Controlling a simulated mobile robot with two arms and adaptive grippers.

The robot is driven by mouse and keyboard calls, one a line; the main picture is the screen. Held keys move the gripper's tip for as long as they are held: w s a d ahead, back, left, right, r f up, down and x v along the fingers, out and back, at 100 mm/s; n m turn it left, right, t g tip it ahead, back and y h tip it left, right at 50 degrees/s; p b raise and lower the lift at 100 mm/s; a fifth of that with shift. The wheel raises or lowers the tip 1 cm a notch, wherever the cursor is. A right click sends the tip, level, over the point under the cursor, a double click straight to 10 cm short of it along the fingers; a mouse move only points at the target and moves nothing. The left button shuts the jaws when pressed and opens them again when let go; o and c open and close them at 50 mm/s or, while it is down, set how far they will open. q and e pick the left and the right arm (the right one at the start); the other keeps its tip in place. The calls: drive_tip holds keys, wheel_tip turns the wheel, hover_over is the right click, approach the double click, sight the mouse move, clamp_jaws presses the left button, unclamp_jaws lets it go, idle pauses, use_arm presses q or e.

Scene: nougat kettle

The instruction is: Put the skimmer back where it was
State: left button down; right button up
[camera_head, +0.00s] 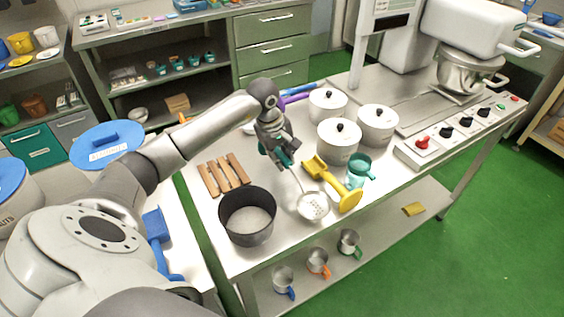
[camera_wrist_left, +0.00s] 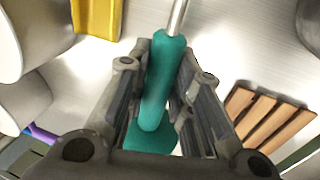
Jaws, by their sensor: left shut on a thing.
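The skimmer has a round perforated metal head (camera_head: 313,206), a thin metal shaft and a teal handle (camera_wrist_left: 157,85). My left gripper (camera_head: 280,155) is shut on the teal handle, with one finger on each side of it in the left wrist view (camera_wrist_left: 165,95). The head hangs low over the steel table (camera_head: 285,235), between the dark pot and the yellow tool. I cannot tell whether it touches the table. A slatted wooden rest (camera_head: 229,174) lies left of the gripper and also shows in the wrist view (camera_wrist_left: 262,118). My right gripper is not in view.
A dark pot (camera_head: 247,216) with pale contents stands left of the skimmer head. A yellow tool (camera_head: 332,183) and a teal jug (camera_head: 358,171) are close on its right. Several lidded white pots (camera_head: 338,142) stand behind. A mixer (camera_head: 470,70) is at the far right.

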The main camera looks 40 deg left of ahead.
use_arm(q)
drive_tip(key=shift+s+p+x, duration=0.2)
drive_tip(key=shift+p+x, duration=0.35)
drive_tip(key=shift+x, duration=0.55)
drive_tip(key=shift+a+f, duration=0.1)
drive_tip(key=shift+f, duration=0.2)
drive_tip(key=shift+s+f+b, duration=0.1)
drive_tip(key=shift+f+b, duration=0.15)
drive_tip(key=shift+b, duration=0.1)
drive_tip(key=c, duration=1.3)
unclamp_jaws()
drive_tip(key=shift+r, duration=0.1)
drive_tip(key=shift+r+p, duration=0.25)
drive_tip(key=shift+p, duration=0.1)
drive_tip(key=b+v, duration=0.2)
drive_tip(key=v, duration=1)
